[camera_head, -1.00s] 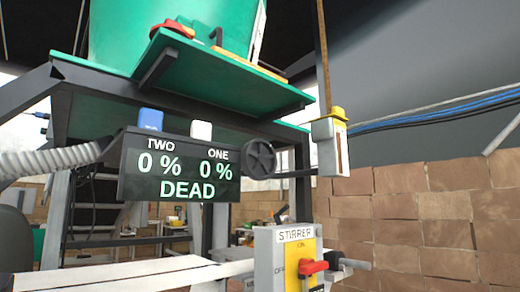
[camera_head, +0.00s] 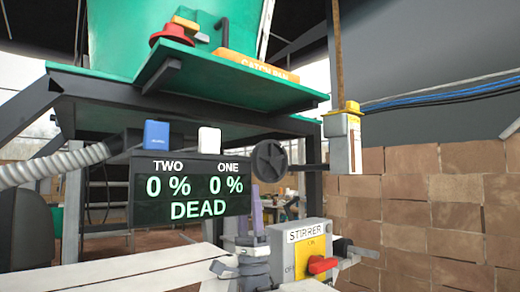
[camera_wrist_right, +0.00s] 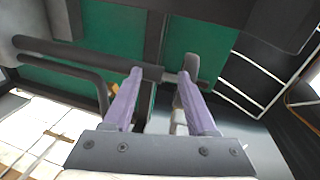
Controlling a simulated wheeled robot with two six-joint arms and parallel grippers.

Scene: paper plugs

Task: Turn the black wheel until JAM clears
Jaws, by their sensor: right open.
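The black wheel (camera_head: 269,160), a spoked handwheel, sits at the right end of the display (camera_head: 190,207). The display reads TWO 0 %, ONE 0 % and DEAD; the word JAM does not show. My right gripper (camera_head: 257,208) points up below the wheel, apart from it in the picture; how near it is in depth I cannot tell. In the right wrist view its two purple fingers (camera_wrist_right: 158,80) stand apart with nothing gripped. A grey rounded part appears beyond the right fingertip; I cannot tell if it is the wheel. My left gripper is not in view.
The STIRRER box (camera_head: 304,253) with a red switch stands right of my right gripper. A green catch pan shelf (camera_head: 225,85) overhangs above. A blue block (camera_head: 157,135) and a white block (camera_head: 209,140) top the display. A grey hose (camera_head: 50,168) is at left.

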